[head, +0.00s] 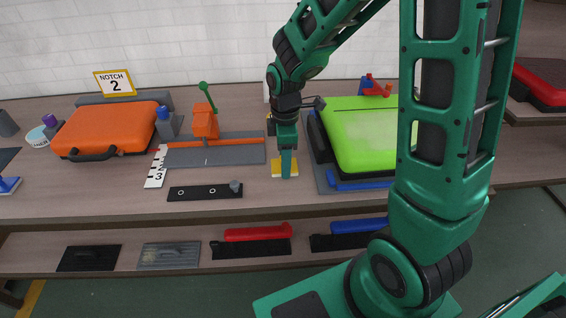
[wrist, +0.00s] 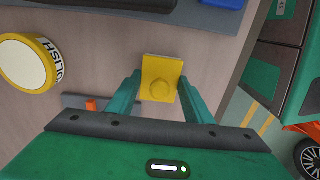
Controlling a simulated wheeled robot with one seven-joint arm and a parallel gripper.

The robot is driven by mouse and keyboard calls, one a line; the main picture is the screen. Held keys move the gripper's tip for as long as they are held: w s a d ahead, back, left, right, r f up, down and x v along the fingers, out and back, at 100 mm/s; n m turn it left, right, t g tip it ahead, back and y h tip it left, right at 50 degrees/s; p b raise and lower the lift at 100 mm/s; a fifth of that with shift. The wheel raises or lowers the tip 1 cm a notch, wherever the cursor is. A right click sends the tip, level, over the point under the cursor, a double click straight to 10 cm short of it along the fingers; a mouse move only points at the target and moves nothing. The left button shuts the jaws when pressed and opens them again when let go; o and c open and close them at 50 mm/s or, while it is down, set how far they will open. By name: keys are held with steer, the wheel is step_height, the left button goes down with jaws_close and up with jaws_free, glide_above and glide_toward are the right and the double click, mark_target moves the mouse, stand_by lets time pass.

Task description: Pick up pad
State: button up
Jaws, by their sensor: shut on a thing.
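The pad is a yellow square with a round yellow knob on top. It shows in the wrist view (wrist: 161,64) between my fingers, and in the head view (head: 277,170) below my gripper. My gripper (head: 287,172) points down, with its green fingers on either side of the knob, shut on the pad; it also shows in the wrist view (wrist: 159,84). The pad is at or just above the wooden table top (head: 120,195); I cannot tell whether it touches. My fingers hide part of it in the head view.
A lime green case (head: 365,130) on a grey mat stands close to the right. A black bar (head: 205,192) and a grey fixture with an orange clamp (head: 215,155) are to the left. A round polish tin (wrist: 28,64) shows in the wrist view. An orange case (head: 110,128) is farther left.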

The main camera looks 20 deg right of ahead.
steer(key=shift+r, duration=0.5)
step_height(320, 180, up, 3)
steer(key=shift+w+f, duration=0.1)
steer(key=s+a+r, duration=0.6)
steer(key=a+r, duration=0.1)
steer(key=a, duration=0.3)
steer(key=shift+s, duration=0.1)
steer(key=o, duration=0.5)
steer(key=c, duration=0.3)
